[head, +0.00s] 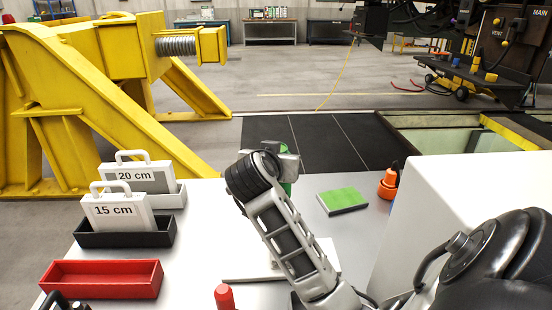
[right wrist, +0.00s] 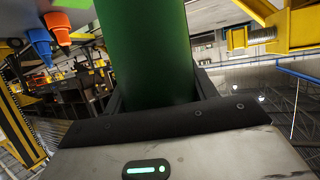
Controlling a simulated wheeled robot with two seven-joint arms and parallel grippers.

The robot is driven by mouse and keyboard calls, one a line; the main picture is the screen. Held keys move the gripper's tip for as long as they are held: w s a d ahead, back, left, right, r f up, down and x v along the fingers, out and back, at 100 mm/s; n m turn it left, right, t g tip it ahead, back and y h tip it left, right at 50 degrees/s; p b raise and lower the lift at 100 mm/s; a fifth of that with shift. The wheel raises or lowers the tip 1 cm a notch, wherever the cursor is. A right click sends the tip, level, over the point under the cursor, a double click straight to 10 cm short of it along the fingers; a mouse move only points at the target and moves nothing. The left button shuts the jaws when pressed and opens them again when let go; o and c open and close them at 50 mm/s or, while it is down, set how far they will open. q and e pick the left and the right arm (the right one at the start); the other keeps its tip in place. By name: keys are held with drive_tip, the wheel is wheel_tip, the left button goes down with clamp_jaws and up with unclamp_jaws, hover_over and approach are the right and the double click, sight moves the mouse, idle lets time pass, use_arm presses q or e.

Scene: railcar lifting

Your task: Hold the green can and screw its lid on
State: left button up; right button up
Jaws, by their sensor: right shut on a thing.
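The green can (head: 287,184) stands or is held near the middle of the white table, mostly hidden behind my right gripper (head: 277,158). In the right wrist view the green can (right wrist: 147,50) fills the space between the fingers, and my right gripper is shut on it. Its top and any lid on it are not visible. A dark part at the bottom left edge of the head view may belong to my left arm; its fingers cannot be made out.
On the white table (head: 205,215) are a red tray (head: 102,280), black and white trays with "15 cm" (head: 115,212) and "20 cm" (head: 138,177) plates, a green-topped block (head: 343,201), an orange bottle (head: 388,185) and a red-topped item (head: 224,297). A white box (head: 470,180) stands right.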

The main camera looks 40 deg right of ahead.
drive_tip(key=o, duration=0.6)
drive_tip(key=c, duration=0.8)
drive_tip(key=shift+r, duration=0.1)
